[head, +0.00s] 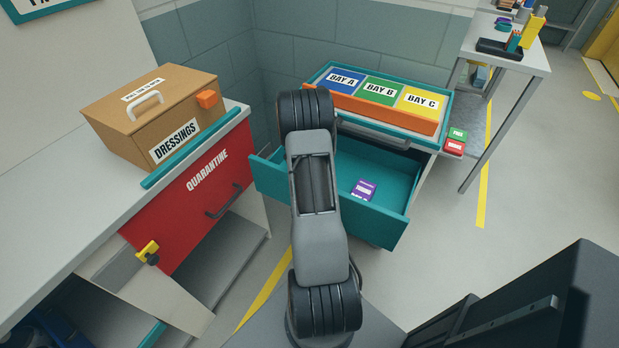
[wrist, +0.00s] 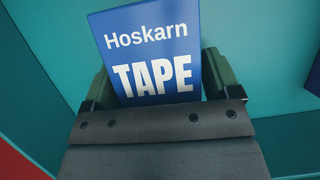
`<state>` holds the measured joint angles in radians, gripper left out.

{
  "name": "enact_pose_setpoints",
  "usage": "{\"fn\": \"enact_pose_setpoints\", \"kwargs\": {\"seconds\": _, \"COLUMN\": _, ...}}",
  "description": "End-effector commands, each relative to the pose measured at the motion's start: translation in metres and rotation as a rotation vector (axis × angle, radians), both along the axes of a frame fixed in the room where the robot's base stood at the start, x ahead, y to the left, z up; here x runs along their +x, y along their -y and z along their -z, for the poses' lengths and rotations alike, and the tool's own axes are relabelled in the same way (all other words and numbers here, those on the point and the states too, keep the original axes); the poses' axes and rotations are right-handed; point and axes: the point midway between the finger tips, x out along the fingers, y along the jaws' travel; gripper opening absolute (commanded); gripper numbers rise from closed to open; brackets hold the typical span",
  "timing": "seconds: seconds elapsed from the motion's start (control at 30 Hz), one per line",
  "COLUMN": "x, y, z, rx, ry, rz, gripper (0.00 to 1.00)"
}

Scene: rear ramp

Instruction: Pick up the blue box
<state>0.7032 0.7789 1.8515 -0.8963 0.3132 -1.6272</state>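In the wrist view a blue box (wrist: 150,55) lettered "Hoskarn TAPE" in white stands between the two dark green fingers of my gripper (wrist: 157,88). One finger lies against each side of it, with no clear gap, so the gripper looks shut on the box. The box lines up with the gripper, its label face toward the camera. Teal drawer surfaces (wrist: 270,50) lie around it. I cannot tell whether its underside touches the drawer floor. In the head view my arm hides the gripper and the blue box over the open teal drawer (head: 385,215).
A purple box (head: 364,190) lies in the drawer, right of my arm. A tray (head: 400,118) with bays A, B and C sits above the drawer. At left are a dressings box (head: 150,110) and a red quarantine drawer (head: 190,215). Open floor (head: 560,180) lies at right.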

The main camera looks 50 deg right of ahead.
Motion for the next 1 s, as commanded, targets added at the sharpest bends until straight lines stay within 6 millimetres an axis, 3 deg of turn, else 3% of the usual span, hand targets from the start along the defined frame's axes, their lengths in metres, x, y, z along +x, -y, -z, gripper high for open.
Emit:
{"fn": "enact_pose_setpoints", "kwargs": {"seconds": 0.43, "x": 0.000, "y": 0.000, "z": 0.000, "rx": 0.000, "ry": 0.000, "rz": 0.000, "gripper": 0.40}}
{"fn": "enact_pose_setpoints", "kwargs": {"seconds": 0.77, "x": 0.000, "y": 0.000, "z": -0.005, "rx": -0.001, "ry": 0.001, "rz": 0.000, "gripper": 0.40}}
{"fn": "enact_pose_setpoints", "kwargs": {"seconds": 1.0, "x": 0.001, "y": 0.000, "z": -0.036, "rx": -0.002, "ry": 0.003, "rz": 0.001, "gripper": 0.40}}
